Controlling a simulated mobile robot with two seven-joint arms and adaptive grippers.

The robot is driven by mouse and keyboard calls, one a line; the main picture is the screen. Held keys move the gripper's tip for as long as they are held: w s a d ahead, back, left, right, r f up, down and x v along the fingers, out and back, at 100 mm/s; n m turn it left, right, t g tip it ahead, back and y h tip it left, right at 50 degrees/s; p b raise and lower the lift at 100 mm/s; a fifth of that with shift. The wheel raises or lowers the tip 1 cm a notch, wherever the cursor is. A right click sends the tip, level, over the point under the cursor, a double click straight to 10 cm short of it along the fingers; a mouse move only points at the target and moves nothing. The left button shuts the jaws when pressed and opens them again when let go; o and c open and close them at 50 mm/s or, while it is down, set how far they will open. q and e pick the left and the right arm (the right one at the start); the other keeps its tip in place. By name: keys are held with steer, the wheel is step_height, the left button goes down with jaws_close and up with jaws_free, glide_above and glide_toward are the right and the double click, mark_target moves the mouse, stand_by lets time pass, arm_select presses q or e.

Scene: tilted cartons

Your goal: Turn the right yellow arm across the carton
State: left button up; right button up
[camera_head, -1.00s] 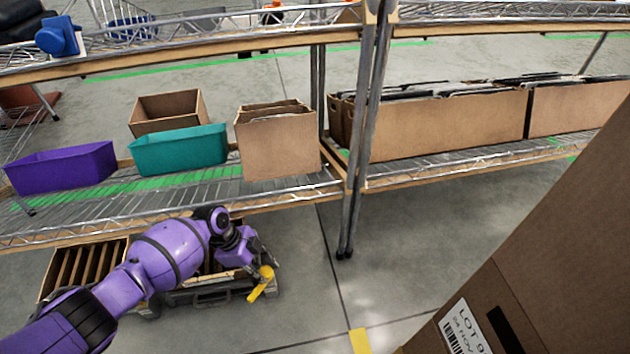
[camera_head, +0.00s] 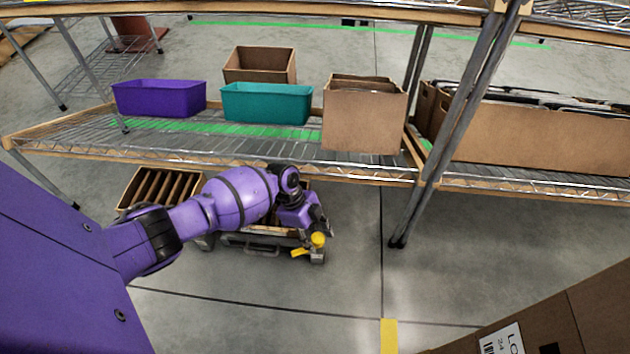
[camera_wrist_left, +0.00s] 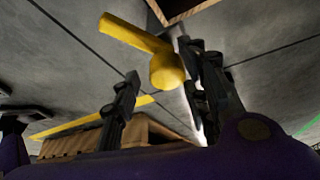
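A yellow arm with a round knob (camera_head: 318,240) shows at the right end of the low carton (camera_head: 262,241) under the shelf. In the left wrist view the yellow arm (camera_wrist_left: 132,36) points to the upper left from its knob. My left gripper (camera_wrist_left: 160,88) is open, with its two dark fingers apart. The knob appears between them, close to the right finger; I cannot tell if they touch. My left forearm and gripper hide much of the carton in the head view.
The wire shelf (camera_head: 150,145) above holds a purple bin (camera_head: 158,98), a teal bin (camera_head: 266,103) and brown boxes (camera_head: 363,118). A shelf post (camera_head: 452,130) stands right of the gripper. A large labelled box (camera_head: 545,320) fills the lower right. Floor between is clear.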

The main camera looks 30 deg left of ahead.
arm_select(q)
steer(key=shift+w+a+r, duration=0.1)
steer(key=shift+a+r, duration=0.2)
steer(key=shift+r, duration=0.05)
steer(key=v, duration=0.6)
steer(key=shift+r, duration=0.4)
steer(key=shift+s, duration=0.2)
